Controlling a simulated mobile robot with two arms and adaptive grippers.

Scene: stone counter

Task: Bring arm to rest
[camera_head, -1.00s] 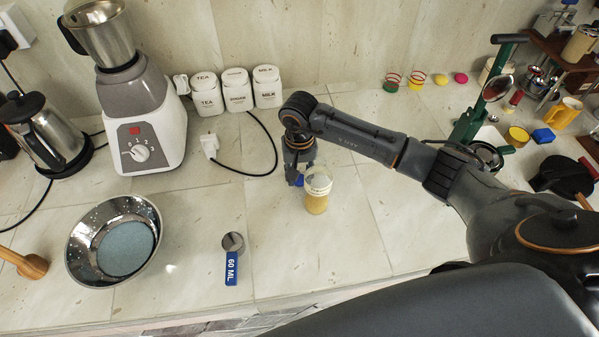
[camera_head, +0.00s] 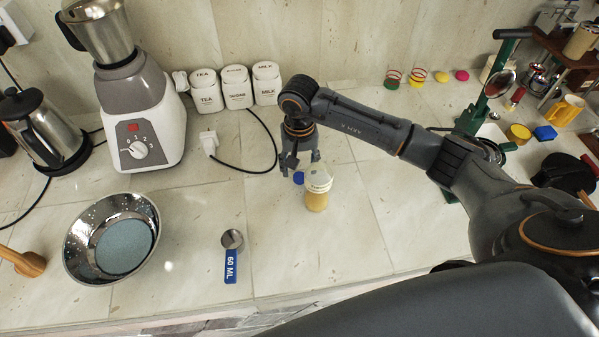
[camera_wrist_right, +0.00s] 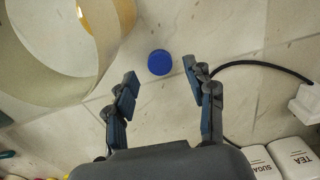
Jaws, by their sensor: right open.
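My right gripper (camera_head: 301,165) is open and empty above the counter, just behind a jar with yellow contents (camera_head: 317,190). In the right wrist view its two fingers (camera_wrist_right: 162,92) are spread apart. A blue round cap (camera_wrist_right: 159,62) lies on the counter beyond the fingertips, apart from them. The cap also shows in the head view (camera_head: 298,178), just left of the jar. The jar stands upright, and its pale upper part fills the upper left of the wrist view (camera_wrist_right: 45,50). My left gripper is not in view.
White tea, sugar and milk canisters (camera_head: 237,88) stand behind the gripper, with a black cord near them. A blender (camera_head: 140,125), a steel bowl (camera_head: 75,250) and a blue-handled measuring cup (camera_head: 231,262) are to the left. The counter (camera_head: 280,240) in front of the jar is clear.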

